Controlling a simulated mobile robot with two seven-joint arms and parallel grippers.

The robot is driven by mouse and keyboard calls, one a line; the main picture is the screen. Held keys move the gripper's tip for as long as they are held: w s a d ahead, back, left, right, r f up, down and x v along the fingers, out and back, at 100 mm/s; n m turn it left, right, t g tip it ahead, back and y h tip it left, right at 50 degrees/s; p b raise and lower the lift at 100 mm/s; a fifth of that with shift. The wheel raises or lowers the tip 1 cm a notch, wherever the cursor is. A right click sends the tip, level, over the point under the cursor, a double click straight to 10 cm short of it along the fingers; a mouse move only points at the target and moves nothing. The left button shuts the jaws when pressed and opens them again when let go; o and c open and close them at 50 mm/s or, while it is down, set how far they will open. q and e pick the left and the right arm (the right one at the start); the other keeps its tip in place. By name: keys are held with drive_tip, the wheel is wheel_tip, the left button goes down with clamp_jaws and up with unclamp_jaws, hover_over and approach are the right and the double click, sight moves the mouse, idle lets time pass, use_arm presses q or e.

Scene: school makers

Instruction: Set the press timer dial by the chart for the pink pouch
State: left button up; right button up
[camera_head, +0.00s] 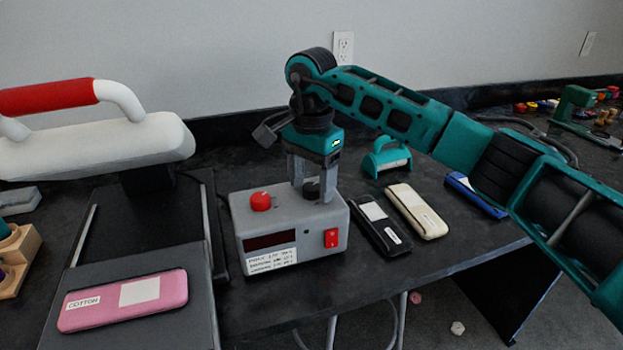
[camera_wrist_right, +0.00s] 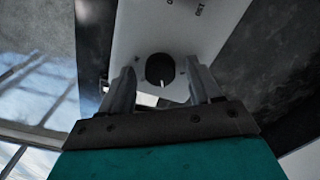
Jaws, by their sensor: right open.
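The grey timer box (camera_head: 290,228) stands on the dark table. It has a red knob (camera_head: 260,201), a black dial (camera_head: 312,188), a dark display, a red switch (camera_head: 331,238) and a white chart label (camera_head: 272,261) whose small print I cannot read surely. The pink pouch (camera_head: 90,307), labelled COTTON, lies on the press's lower plate (camera_head: 120,338). My right gripper (camera_head: 313,192) points down over the black dial, open, a finger on either side. In the right wrist view the dial (camera_wrist_right: 160,69), with a white mark, sits between the fingertips; contact is unclear. My left gripper is out of view.
The press's white upper arm with red handle (camera_head: 47,97) is raised at the left. A black pouch (camera_head: 380,229), a cream pouch (camera_head: 418,212), a blue pouch (camera_head: 476,195) and a teal-handled tool (camera_head: 386,158) lie right of the box. Wooden holder (camera_head: 20,262) stands far left.

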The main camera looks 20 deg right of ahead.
drive_tip(key=shift+c, duration=0.4)
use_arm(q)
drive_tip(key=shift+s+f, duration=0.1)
use_arm(e)
drive_tip(key=c, duration=1)
